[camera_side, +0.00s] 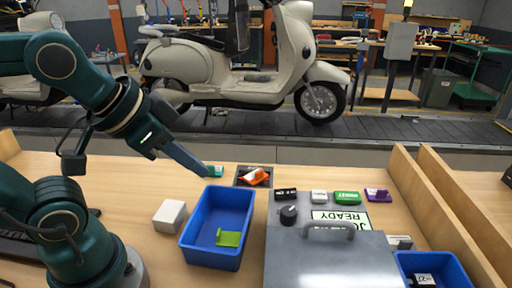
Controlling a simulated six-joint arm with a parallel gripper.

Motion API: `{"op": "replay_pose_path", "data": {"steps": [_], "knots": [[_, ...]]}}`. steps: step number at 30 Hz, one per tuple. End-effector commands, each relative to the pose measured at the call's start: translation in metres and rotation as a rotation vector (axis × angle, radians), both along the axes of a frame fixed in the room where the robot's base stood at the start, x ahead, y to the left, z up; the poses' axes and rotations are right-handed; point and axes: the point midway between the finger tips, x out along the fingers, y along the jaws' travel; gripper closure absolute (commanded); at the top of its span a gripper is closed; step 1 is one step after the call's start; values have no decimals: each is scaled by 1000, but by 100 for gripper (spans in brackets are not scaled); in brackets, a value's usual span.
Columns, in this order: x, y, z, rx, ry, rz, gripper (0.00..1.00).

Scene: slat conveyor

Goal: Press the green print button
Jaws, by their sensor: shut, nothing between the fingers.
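A grey machine (285,245) with a black knob and a handle stands at the front center, with a screen (341,216) reading "READY". A green block with white lettering (347,197) sits behind the screen, in a row with a black, a white and a purple block; its lettering is too small to read surely, so I cannot tell whether it is the print button. My gripper (204,171) is shut and empty, pointing down to the right above the table, left of the machine. A small teal block (215,171) is right at its tip; I cannot tell whether they touch.
A blue bin (187,240) holding a green piece stands left of the machine, beside a white cube (170,216). An orange item (254,176) lies in a dark tray. Another blue bin (462,278) is at lower right, near wooden rails (455,215). A scooter stands on the conveyor behind.

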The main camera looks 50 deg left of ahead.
Motion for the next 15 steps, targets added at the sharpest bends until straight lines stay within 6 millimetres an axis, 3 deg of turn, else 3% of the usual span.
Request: {"op": "replay_pose_path", "data": {"steps": [6,15], "knots": [[70,-6,53,148,-140,-178,100],[155,-38,82,302,-245,-392,100]]}}
